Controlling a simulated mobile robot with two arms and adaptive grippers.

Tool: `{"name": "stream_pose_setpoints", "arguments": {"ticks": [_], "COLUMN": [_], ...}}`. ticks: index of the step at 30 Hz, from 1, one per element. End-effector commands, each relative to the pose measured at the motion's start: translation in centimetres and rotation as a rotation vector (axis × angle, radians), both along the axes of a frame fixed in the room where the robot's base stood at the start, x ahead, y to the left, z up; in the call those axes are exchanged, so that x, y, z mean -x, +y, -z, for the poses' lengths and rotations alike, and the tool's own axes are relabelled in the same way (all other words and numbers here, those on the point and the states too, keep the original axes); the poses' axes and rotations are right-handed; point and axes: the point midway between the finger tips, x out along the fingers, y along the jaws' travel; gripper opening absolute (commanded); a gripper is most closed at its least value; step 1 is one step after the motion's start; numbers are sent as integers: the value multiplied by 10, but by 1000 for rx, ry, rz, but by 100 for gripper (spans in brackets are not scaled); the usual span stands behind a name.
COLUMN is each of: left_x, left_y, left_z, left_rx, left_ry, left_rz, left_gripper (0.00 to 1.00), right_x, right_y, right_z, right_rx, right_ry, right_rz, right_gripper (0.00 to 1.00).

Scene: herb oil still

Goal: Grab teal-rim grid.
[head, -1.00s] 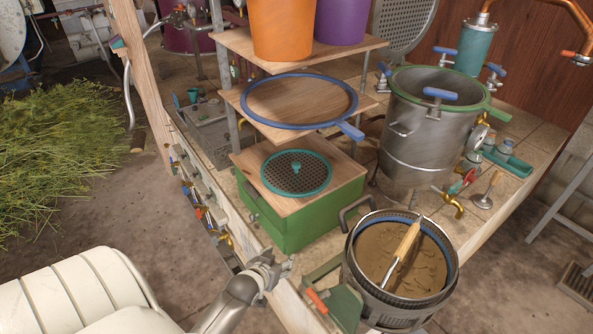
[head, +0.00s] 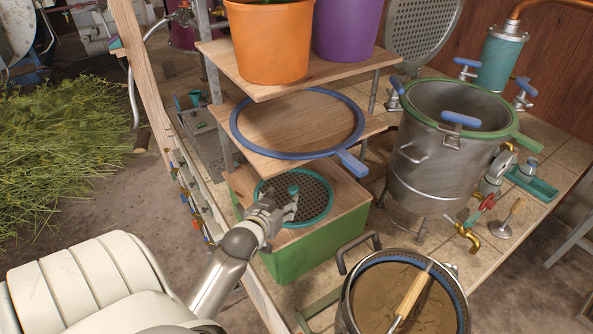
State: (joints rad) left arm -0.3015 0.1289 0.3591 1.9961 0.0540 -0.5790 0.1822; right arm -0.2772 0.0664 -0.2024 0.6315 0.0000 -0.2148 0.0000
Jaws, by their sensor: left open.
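The teal-rim grid (head: 319,190) is a round dark perforated plate with a teal rim and a small teal knob (head: 293,190) standing up at its middle. It lies flat on the lowest wooden board (head: 345,197), above a green box. My left gripper (head: 283,207) is open at the near left part of the grid, close to the knob, and hides part of the rim. I cannot tell whether the fingers touch the knob. My right gripper is not in view.
A shelf above carries a blue ring with a handle (head: 352,163); the top shelf holds an orange pot (head: 268,45) and a purple pot (head: 345,28). A steel pot with a green rim (head: 440,165) stands right. A brown-filled pot (head: 400,300) stands in front.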

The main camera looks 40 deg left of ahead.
Motion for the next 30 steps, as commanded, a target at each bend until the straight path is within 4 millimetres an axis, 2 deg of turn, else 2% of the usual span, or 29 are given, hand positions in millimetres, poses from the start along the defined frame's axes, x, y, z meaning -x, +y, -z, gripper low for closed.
{"name": "stream_pose_setpoints", "arguments": {"ticks": [4, 9, 13, 20, 30], "left_x": [-19, -34, -39, -55, -80], "left_y": [8, 14, 15, 23, 34], "left_z": [8, 15, 17, 24, 38], "left_rx": [0, -1, -1, -1, 0], "left_ry": [0, 0, 0, 0, 0], "left_rz": [0, 0, 0, 0, 0], "left_gripper": [52, 52, 52, 52, 52], "right_x": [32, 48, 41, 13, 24], "right_y": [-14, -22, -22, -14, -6], "right_z": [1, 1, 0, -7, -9], "right_rx": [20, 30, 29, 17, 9], "right_ry": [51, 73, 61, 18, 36], "right_rz": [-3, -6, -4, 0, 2], "right_gripper": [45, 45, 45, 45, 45]}}
